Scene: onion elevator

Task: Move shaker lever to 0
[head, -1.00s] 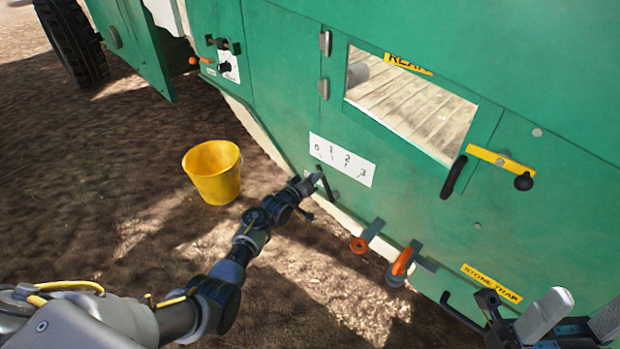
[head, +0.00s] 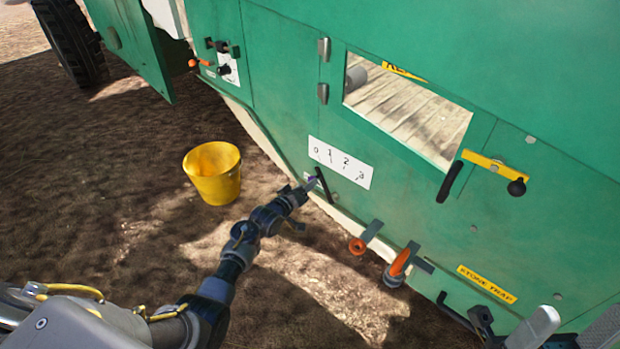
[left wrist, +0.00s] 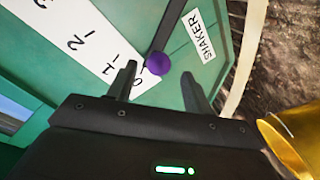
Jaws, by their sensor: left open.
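The shaker lever (head: 323,186) is a dark bar on the green machine wall, below a white scale plate (head: 342,162) marked 0 to 3. Its round purple knob (left wrist: 159,64) shows in the left wrist view beside the 0 mark, partly covering the plate's end. My left gripper (head: 307,184) is open at the lever. In the left wrist view its fingertips (left wrist: 158,72) stand on either side of the knob, with gaps visible. My right gripper (head: 573,325) is at the lower right of the head view, fingers apart, away from the lever.
A yellow bucket (head: 213,174) stands on the soil left of my left arm. Orange-handled valves (head: 400,262) and a stone trap label (head: 486,284) are lower right on the wall. A yellow-mounted black handle (head: 495,171) sits at right. A SHAKER label (left wrist: 202,36) is near the knob.

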